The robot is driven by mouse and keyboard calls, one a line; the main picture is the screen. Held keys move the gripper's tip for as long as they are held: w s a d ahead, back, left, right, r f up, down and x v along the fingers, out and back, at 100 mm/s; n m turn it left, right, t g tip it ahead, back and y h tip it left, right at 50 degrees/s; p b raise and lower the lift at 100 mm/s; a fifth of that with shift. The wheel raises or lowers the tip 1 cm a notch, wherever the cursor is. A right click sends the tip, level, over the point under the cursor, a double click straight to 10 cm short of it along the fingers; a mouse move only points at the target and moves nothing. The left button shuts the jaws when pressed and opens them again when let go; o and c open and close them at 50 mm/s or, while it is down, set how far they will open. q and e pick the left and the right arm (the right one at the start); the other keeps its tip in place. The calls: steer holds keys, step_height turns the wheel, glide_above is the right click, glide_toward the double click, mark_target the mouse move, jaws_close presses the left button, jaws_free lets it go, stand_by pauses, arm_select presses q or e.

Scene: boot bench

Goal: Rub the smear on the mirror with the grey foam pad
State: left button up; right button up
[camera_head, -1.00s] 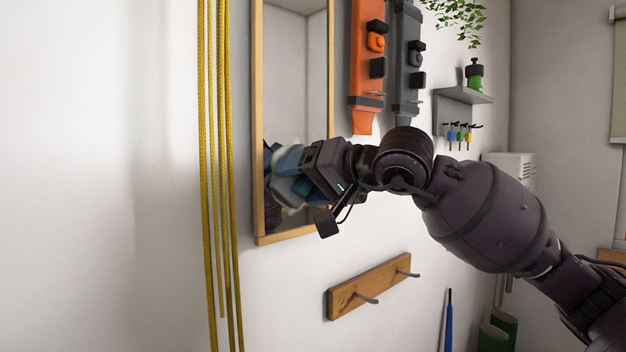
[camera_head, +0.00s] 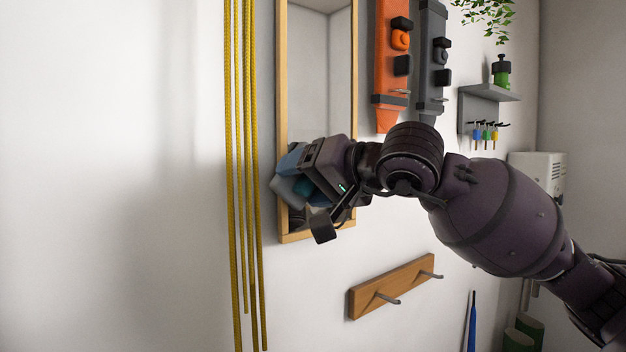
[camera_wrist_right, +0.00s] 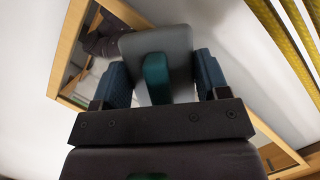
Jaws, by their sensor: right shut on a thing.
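The mirror (camera_head: 322,75) hangs on the wall in a light wooden frame, which also shows in the right wrist view (camera_wrist_right: 68,52). My right gripper (camera_head: 300,178) is in front of its lower left part, overlapping the frame's left side. In the right wrist view, the blue fingers of this gripper (camera_wrist_right: 160,80) are shut on the teal grip of the grey foam pad (camera_wrist_right: 178,43). I cannot tell whether the pad touches the glass. No smear can be made out; the gripper and pad cover part of the lower mirror. My left gripper is not in view.
Yellow ropes (camera_head: 238,130) hang just left of the mirror. Orange (camera_head: 390,65) and grey (camera_head: 430,60) holders hang to its right. A wooden peg rail (camera_head: 392,287) is below. A small shelf (camera_head: 488,92) holds a green bottle. The wall far left is bare.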

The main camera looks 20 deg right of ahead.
step_height(320, 180, up, 2)
steer(key=shift+s+p, duration=0.1)
steer(key=shift+p, duration=0.3)
steer(key=shift+r, duration=0.45)
steer(key=shift+w+d+f, duration=0.1)
steer(key=shift+w+d, duration=0.2)
steer(key=shift+d, duration=0.15)
arm_select(q)
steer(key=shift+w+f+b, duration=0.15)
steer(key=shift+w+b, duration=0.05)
steer(key=shift+b, duration=0.4)
arm_select(e)
steer(key=w+d, duration=0.2)
steer(key=d, duration=0.4)
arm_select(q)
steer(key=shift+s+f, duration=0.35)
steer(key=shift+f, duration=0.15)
arm_select(e)
steer(key=shift+w+d, duration=0.3)
steer(key=shift+d, duration=0.5)
steer(key=shift+w+d, duration=0.3)
steer(key=shift+d, duration=0.5)
